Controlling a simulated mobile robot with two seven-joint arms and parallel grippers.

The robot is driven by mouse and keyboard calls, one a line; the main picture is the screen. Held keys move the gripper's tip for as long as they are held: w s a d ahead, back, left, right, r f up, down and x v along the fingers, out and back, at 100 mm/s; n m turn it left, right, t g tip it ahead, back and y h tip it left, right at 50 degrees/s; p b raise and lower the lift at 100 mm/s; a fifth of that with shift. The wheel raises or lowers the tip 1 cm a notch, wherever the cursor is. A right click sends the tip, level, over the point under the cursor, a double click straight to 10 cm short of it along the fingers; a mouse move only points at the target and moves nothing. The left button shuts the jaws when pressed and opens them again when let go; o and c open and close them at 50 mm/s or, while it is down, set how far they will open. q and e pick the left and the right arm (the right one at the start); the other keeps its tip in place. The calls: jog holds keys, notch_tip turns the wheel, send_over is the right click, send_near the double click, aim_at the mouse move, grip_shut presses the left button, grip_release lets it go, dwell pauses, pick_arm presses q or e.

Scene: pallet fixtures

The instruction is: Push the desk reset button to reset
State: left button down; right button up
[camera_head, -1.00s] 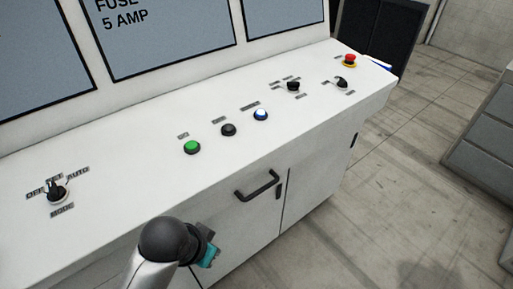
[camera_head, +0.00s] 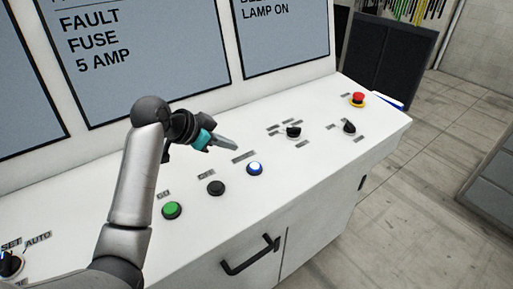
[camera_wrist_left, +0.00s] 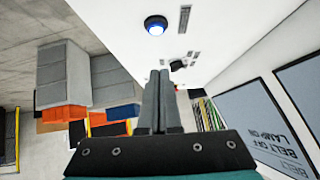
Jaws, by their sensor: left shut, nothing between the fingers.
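The desk (camera_head: 330,140) carries a row of push buttons: a green button (camera_head: 172,210), a black button (camera_head: 216,188) and a blue button with a bright white top (camera_head: 255,168). Their small labels are mostly too blurred to read, so I cannot tell for certain which one is marked reset. My left gripper (camera_head: 233,146) is shut and empty, above the desk behind the blue button and apart from it. In the left wrist view the shut fingers (camera_wrist_left: 158,78) point forward, and the lit blue button (camera_wrist_left: 155,26) shows near the top. My right gripper is not in view.
A selector knob (camera_head: 10,263) is at the lower left. Display panels (camera_head: 150,50) rise behind the desk. A black handle (camera_head: 250,256) sticks out in front.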

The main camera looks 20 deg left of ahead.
pick_arm(q)
send_over(257, 164)
jog(key=s, duration=0.3)
jog(key=f, duration=0.4)
jog(key=a+f, duration=0.1)
jog(key=f, duration=0.2)
notch_tip(257, 164, down, 2)
jog(key=shift+w+a+f, duration=0.15)
jog(key=shift+a+f, duration=0.1)
jog(key=shift+f, duration=0.55)
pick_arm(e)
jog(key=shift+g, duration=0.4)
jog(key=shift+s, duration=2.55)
